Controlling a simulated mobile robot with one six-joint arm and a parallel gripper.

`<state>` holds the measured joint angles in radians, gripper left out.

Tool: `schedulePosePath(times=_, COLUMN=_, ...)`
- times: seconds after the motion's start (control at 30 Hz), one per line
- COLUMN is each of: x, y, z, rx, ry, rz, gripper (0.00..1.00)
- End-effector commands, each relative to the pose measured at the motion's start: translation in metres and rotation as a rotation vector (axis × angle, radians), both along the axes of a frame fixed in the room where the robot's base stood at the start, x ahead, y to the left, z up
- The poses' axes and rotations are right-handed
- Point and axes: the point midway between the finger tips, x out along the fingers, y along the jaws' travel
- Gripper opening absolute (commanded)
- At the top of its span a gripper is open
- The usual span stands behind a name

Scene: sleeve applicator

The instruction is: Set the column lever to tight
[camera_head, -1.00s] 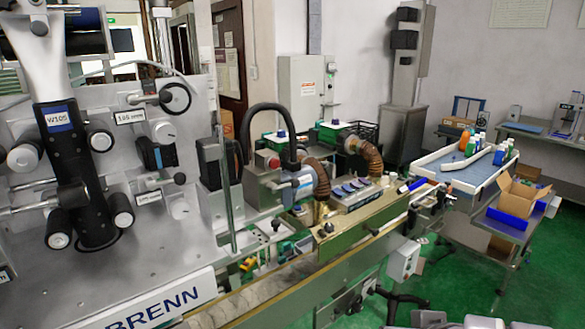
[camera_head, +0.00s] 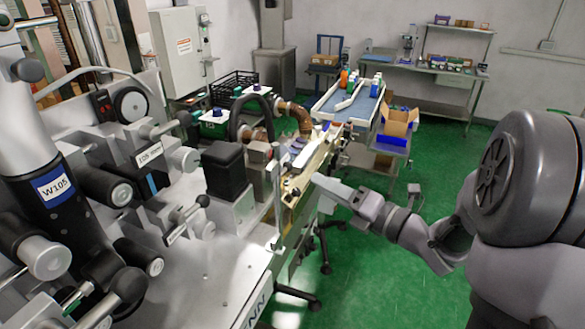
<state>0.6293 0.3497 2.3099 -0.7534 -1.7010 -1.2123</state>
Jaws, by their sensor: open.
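The machine with the label W105 (camera_head: 55,184) fills the left side of the head view. Its grey panel carries several rollers and small levers with dark knobs, one of them a short lever (camera_head: 186,217) low on the panel. An upright metal post (camera_head: 277,200) stands at the panel's right edge. I cannot tell which part is the column lever, or how it is set. My gripper (camera_head: 326,188) is in the middle of the view, right of the post and apart from the panel levers. Its fingers are small and hard to make out; it looks empty.
A black box-shaped unit (camera_head: 223,168) stands at the panel's right end. A brass-coloured conveyor section (camera_head: 300,188) runs behind my gripper. A blue-topped table (camera_head: 352,108) with bottles and an open carton (camera_head: 398,122) stand farther back. Green floor (camera_head: 450,150) is open at the right.

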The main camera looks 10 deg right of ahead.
Motion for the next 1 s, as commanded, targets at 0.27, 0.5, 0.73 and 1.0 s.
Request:
schedulePosePath(times=0.27, x=0.06, y=0.042, z=0.001, rx=0.001, ry=0.0, rz=0.001, gripper=0.47)
schedulePosePath(times=0.5, x=0.077, y=0.054, z=0.001, rx=0.002, ry=0.001, rz=-0.002, gripper=0.47)
schedulePosePath(times=0.73, x=0.078, y=0.054, z=0.001, rx=0.002, ry=0.001, rz=-0.002, gripper=0.47)
schedulePosePath(times=1.0, x=0.078, y=0.054, z=0.001, rx=0.002, ry=0.001, rz=-0.002, gripper=0.0)
